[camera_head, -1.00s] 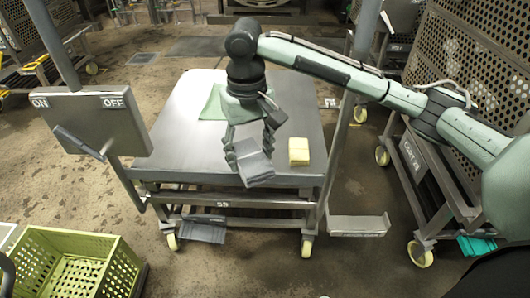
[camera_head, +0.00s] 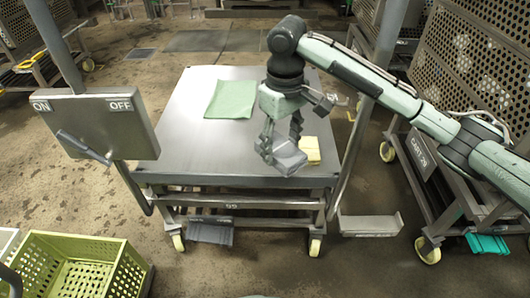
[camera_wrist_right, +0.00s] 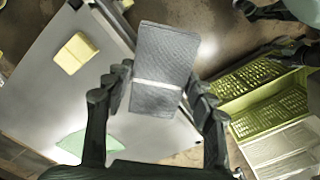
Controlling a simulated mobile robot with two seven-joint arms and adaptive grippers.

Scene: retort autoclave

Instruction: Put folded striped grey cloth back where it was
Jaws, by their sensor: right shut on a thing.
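The folded grey cloth (camera_head: 289,160) with a pale stripe is between the fingers of my right gripper (camera_head: 280,144). The gripper is shut on it and holds it above the front right part of the metal cart top (camera_head: 190,135). In the right wrist view the cloth (camera_wrist_right: 165,58) sticks out past the fingertips (camera_wrist_right: 160,88), its pale stripe crossing between them. In the head view the cloth partly covers a yellow folded cloth or sponge (camera_head: 311,152); whether they touch cannot be told.
A flat green cloth (camera_head: 231,99) lies on the cart top, whose left and front parts are clear. An ON/OFF box (camera_head: 98,124) on a post stands left. A green crate (camera_head: 75,268) is at lower left. A perforated cart (camera_head: 470,75) stands right.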

